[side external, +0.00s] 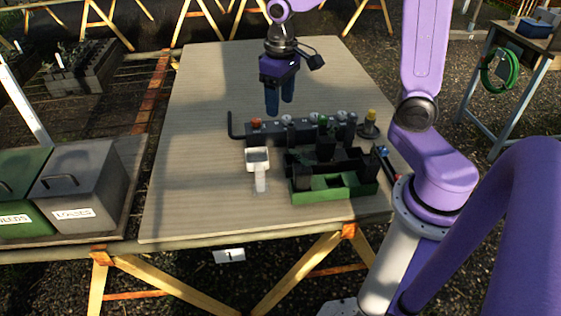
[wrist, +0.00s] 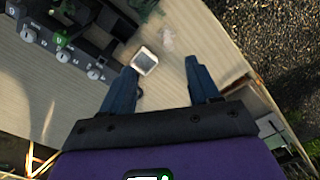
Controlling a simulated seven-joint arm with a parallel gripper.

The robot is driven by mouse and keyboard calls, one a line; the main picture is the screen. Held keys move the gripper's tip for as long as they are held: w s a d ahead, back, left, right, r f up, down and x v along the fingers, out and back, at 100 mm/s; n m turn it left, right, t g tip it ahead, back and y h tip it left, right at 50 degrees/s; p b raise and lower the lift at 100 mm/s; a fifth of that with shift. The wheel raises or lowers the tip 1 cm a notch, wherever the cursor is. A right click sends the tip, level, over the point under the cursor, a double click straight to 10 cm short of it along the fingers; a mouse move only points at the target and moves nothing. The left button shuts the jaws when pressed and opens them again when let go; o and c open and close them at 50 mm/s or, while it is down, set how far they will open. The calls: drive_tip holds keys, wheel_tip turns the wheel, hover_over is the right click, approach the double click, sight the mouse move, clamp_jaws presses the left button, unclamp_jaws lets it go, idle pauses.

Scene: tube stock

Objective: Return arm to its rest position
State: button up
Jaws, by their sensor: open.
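My gripper (side external: 279,104) is open and empty in the side external view. It hangs above the table, behind the dark rack (side external: 290,131) of several knobbed or capped parts. In the wrist view the two blue fingers of my gripper (wrist: 168,88) are spread apart with nothing between their tips. A white square-headed item (side external: 258,157) stands on the table in front of the rack. It also shows in the wrist view (wrist: 145,61), beyond the fingertips.
A green tray (side external: 335,194) with dark compartments sits at the table's front right. A bent dark rod (side external: 231,125) rises left of the rack. A round dark stand with a yellow top (side external: 370,124) is at right. The table's (side external: 195,150) left and back are clear.

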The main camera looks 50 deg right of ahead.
drive_tip(key=s+a+n, duration=0.2)
drive_tip(key=s+n, duration=0.3)
drive_tip(key=s, duration=0.6)
drive_tip(key=s+a+n, duration=0.3)
drive_tip(key=s+n, duration=0.3)
drive_tip(key=s, duration=0.4)
drive_tip(key=shift+s+a+f, duration=0.15)
drive_tip(key=shift+s+f, duration=0.05)
drive_tip(key=shift+s, duration=0.2)
drive_tip(key=shift+w, duration=0.1)
